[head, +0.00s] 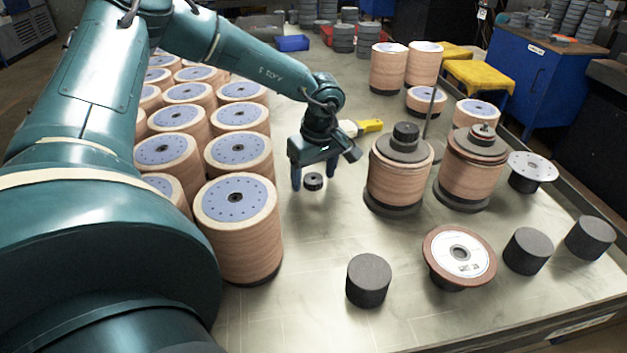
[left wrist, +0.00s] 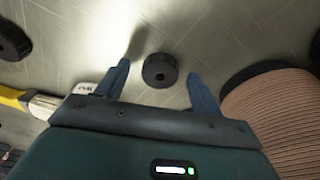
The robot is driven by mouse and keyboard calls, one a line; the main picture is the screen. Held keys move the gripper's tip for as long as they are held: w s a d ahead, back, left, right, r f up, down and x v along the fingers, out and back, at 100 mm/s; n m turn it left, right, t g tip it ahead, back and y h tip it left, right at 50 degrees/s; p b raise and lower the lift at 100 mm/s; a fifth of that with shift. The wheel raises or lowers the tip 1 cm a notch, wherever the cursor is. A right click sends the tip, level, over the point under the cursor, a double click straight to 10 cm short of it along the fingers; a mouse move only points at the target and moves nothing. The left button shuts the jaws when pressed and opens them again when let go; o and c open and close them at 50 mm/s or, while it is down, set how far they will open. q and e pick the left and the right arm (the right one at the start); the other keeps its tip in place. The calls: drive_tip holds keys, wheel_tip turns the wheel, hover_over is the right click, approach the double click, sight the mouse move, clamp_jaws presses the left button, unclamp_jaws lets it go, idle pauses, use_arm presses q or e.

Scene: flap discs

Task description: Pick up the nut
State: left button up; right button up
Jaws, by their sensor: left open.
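The nut (head: 313,182) is a small black ring with a hole in its middle. It sits on the pale worktable, near the stacks of flap discs. My left gripper (head: 313,174) is over it, pointing down, open and empty. In the left wrist view the nut (left wrist: 160,71) lies between the two fingertips of the left gripper (left wrist: 158,72), with a gap on each side. I cannot tell exactly how high the fingertips are above the table. My right gripper is not in view.
Disc stacks (head: 240,215) stand close on the left. A tall stack with a black knob (head: 398,178) stands close on the right. A yellow-handled tool (head: 368,126) lies behind the gripper. A dark cylinder (head: 369,281) stands in front. The table between is clear.

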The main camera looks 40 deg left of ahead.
use_arm(q)
drive_tip(key=shift+c, duration=0.4)
drive_tip(key=c, duration=1)
drive_tip(key=shift+r, duration=0.1)
